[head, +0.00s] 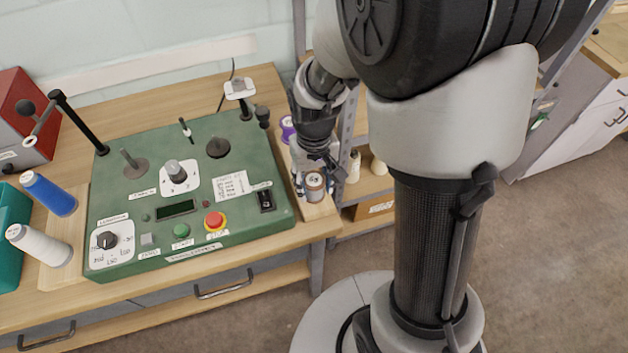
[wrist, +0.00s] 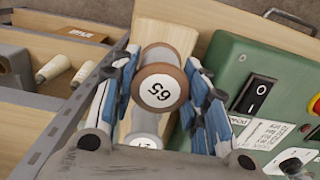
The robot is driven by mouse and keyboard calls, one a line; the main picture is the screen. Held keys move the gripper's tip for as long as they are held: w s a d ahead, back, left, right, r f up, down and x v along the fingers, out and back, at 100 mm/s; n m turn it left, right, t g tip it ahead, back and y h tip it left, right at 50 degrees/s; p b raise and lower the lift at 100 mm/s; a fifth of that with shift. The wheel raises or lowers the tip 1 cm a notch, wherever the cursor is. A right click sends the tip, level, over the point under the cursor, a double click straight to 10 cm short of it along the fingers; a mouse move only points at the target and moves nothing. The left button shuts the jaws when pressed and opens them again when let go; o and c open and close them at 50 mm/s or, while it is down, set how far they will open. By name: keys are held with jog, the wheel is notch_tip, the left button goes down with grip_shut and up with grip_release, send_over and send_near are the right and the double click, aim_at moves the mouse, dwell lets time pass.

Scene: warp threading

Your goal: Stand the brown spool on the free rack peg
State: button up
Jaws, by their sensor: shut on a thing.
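The brown spool (wrist: 168,66) has brown ends and a white round label with dark digits. It sits between both fingers of my gripper (wrist: 166,50), which is shut on it. In the head view, the brown spool (head: 315,188) is upright at the right edge of the bench, with my gripper (head: 310,170) around it. A wooden rack strip (head: 322,211) lies beneath it. I cannot tell whether the spool touches the strip, and no free peg shows. Another pale spool (wrist: 144,144) with a white label stands beside it, partly hidden by the gripper.
A green control box (head: 140,200) fills the bench just left of the gripper. A purple spool (head: 287,128) stands behind. A metal shelf post (head: 347,130) and shelves with cream spools (wrist: 54,68) are close on the other side.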

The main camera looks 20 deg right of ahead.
jog(key=shift+f+b, duration=0.4)
jog(key=shift+f, duration=0.25)
jog(key=o, duration=1)
notch_tip(320, 180, up, 11)
jog(key=shift+r, duration=0.2)
jog(key=shift+s+r, duration=0.15)
jog(key=shift+r, duration=0.4)
jog(key=s+r+t, duration=0.1)
jog(key=s+r, duration=0.1)
jog(key=s, duration=0.3)
jog(key=s+r+t, duration=0.2)
jog(key=s, duration=0.2)
jog(key=s+r+t, duration=0.1)
jog(key=s+r, duration=0.2)
jog(key=s, duration=0.2)
jog(key=shift+s+r+t, duration=0.1)
jog(key=shift+s+t, duration=0.2)
jog(key=shift+s, duration=0.05)
